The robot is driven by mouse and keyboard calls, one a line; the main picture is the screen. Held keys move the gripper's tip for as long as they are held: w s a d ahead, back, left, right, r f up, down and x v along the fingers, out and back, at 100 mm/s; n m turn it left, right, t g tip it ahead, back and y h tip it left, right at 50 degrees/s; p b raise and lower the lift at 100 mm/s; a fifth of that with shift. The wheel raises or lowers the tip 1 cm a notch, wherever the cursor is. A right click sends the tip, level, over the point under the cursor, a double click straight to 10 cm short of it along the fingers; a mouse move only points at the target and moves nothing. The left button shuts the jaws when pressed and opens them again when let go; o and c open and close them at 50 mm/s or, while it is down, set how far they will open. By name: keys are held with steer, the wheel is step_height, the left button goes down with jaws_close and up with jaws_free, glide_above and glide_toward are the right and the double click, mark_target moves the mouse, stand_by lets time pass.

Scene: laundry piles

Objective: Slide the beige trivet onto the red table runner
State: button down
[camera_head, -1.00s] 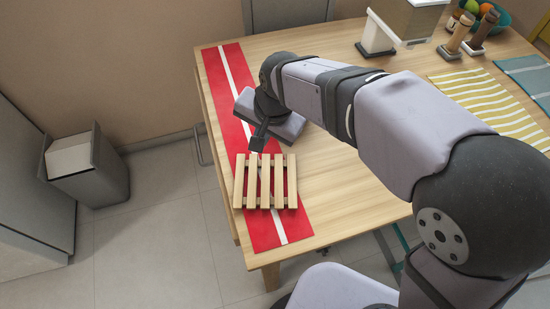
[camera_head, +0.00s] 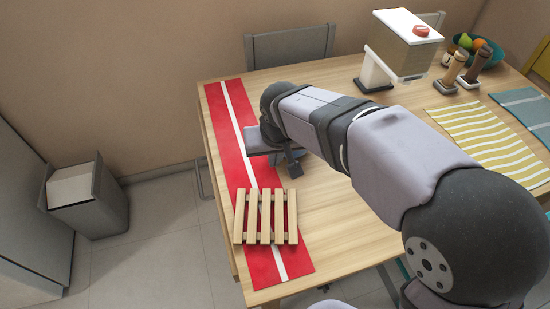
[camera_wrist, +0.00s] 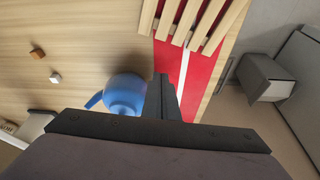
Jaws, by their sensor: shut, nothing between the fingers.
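The beige trivet (camera_head: 266,217), made of wooden slats, lies flat on the near part of the red table runner (camera_head: 232,150), which has a white stripe. Its left side reaches about the runner's left edge. In the wrist view the trivet (camera_wrist: 204,18) shows at the top, cut by the frame, over the red runner (camera_wrist: 203,70). My gripper (camera_head: 294,166) is beyond the trivet and to its right, raised and apart from it. In the wrist view my gripper (camera_wrist: 163,82) is shut and empty. My arm hides part of the table.
A blue rounded vessel (camera_wrist: 125,95) and two small blocks (camera_wrist: 38,53) show in the wrist view. A striped yellow cloth (camera_head: 487,137), wooden mills (camera_head: 477,68) and a fruit bowl (camera_head: 490,50) are at the right. A grey bin (camera_head: 88,205) stands on the floor, left.

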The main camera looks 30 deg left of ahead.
mark_target(276, 191)
steer(key=x, duration=0.7)
steer(key=shift+f, duration=0.25)
steer(key=shift+s+d, duration=0.55)
steer(key=shift+s, duration=0.2)
steer(key=shift+s+d, duration=0.55)
steer(key=shift+s, duration=0.2)
steer(key=shift+s+d, duration=0.75)
steer(key=shift+s, duration=0.2)
steer(key=shift+w+a+p, duration=0.5)
steer(key=shift+w+a, duration=0.1)
steer(key=shift+w, duration=0.2)
steer(key=shift+w+a+p, duration=0.45)
steer(key=shift+w+a, duration=0.2)
steer(key=shift+w, duration=0.2)
steer(key=v, duration=1)
steer(key=shift+s, duration=0.1)
